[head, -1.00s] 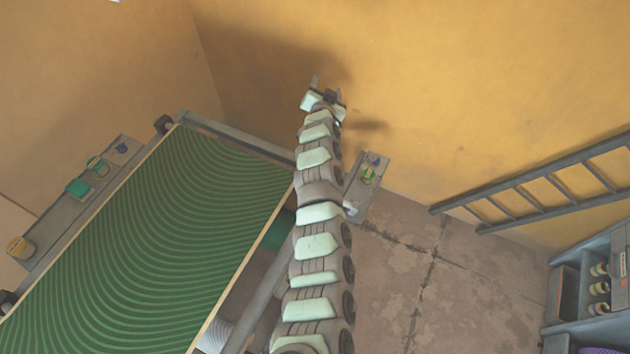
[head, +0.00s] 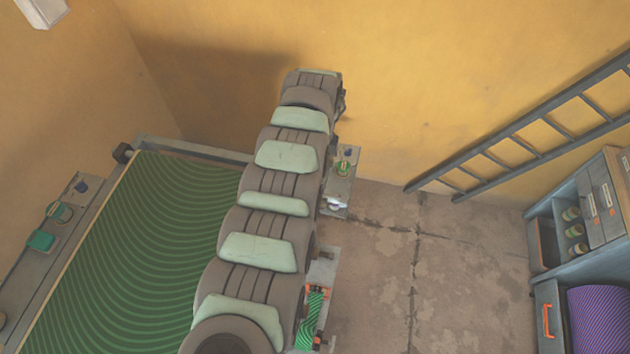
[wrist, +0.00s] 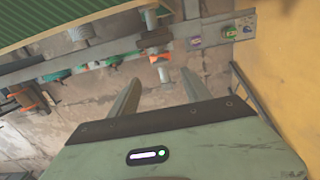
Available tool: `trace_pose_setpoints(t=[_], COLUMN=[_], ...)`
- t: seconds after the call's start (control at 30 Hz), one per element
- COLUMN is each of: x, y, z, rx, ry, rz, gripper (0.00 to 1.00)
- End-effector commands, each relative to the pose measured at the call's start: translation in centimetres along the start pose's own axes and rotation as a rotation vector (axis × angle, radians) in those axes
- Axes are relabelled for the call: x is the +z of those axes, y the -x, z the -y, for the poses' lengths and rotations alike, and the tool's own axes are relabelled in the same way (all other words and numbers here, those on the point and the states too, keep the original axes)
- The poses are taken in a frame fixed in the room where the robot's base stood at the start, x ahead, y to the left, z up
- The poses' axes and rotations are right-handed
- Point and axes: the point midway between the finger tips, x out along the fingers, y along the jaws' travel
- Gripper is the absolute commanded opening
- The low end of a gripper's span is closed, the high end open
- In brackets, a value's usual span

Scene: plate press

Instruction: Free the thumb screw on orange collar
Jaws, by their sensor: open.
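In the wrist view my gripper (wrist: 155,98) is open, its two fingers apart with nothing between them. Beyond the fingertips, a small orange part (wrist: 160,58) sits on a grey fitting on the rail. More orange parts (wrist: 32,97) show at the left of that view, beside green pieces. I cannot tell which of these is the orange collar, and no thumb screw can be made out. In the head view, orange bits (head: 318,289) show by a green striped roller, partly behind my arm. My gripper is mostly hidden there by the arm's end.
A green ridged bed (head: 150,240) lies left of my arm. A ladder (head: 520,140) leans on the yellow wall at right. A grey cabinet (head: 590,250) with a purple striped roll (head: 600,315) stands at lower right. Floor between them is clear.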

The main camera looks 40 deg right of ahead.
Motion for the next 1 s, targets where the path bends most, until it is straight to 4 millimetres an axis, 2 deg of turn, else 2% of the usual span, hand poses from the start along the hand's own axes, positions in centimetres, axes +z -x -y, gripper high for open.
trace_pose_setpoints(t=[0.2,0.43,0.6,0.87,1.0], x=[-0.2,-0.2,-0.1,0.0,0.0], y=[-4.1,-7.7,-8.7,-8.8,-8.8], z=[-0.1,0.1,0.1,0.1,0.1], rx=[0.003,-0.001,-0.003,-0.004,-0.004], ry=[0.0,0.002,0.002,0.002,0.003], rz=[-0.004,-0.005,-0.001,-0.001,-0.001], gripper=[0.56,0.56,0.56,0.56,0.46])
